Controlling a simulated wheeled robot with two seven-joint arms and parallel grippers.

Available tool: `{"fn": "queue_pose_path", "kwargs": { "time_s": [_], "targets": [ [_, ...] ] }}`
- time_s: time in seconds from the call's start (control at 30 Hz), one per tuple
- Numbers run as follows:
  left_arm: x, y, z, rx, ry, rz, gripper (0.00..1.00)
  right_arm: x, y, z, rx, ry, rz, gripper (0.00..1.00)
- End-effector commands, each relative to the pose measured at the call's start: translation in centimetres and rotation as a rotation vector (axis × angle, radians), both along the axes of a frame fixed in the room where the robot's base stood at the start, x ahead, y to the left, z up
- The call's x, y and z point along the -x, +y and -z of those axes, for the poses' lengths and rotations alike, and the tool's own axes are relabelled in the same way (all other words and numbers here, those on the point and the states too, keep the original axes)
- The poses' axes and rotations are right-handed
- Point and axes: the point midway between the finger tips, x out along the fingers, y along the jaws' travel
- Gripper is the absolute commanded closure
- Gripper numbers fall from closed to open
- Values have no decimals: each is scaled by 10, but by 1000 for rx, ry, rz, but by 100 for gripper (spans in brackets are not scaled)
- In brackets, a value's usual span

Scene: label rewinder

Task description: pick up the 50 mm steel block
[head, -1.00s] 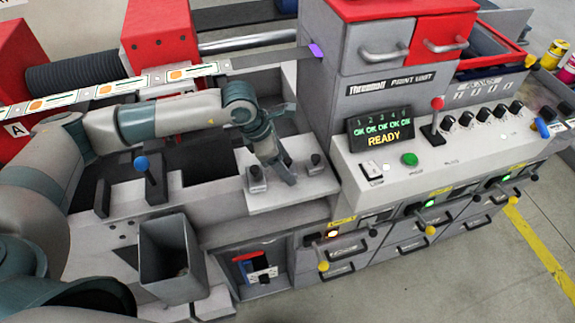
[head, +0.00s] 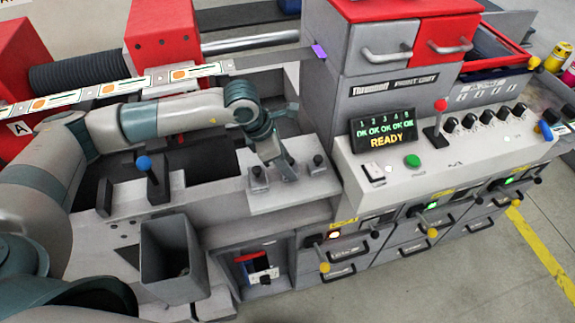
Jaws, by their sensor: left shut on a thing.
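My left gripper (head: 284,168) points down over the light grey plate (head: 290,197) at the middle of the machine front. It is shut on a small grey thing at its fingertips, which I take to be the 50 mm steel block. The fingers hide most of it, and I cannot tell whether it touches the plate. One small grey fixture with a dark knob (head: 258,178) stands left of the gripper, and another (head: 318,164) stands to its right. My right gripper is not in view.
A blue-knobbed lever (head: 146,166) and an open grey bin (head: 168,255) are to the left. The control panel with a READY display (head: 383,132) rises close on the right. The printed label web (head: 120,88) runs behind my left arm.

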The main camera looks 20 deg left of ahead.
Motion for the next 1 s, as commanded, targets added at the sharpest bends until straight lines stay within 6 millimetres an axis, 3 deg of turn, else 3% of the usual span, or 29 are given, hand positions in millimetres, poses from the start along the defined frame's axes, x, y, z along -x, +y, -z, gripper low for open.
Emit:
{"fn": "queue_pose_path", "kwargs": {
  "time_s": [0.17, 0.37, 0.7, 1.0],
  "targets": [
    [-1, 0, -10, 2, -4, 1, 93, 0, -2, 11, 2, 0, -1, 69],
    [-1, -1, -36, 2, -7, 2, 93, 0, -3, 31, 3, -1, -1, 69],
    [25, -64, -75, 4, -8, 9, 93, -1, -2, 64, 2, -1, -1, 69],
    [41, -100, -102, 2, -4, 2, 93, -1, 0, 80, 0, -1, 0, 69]
  ]
}}
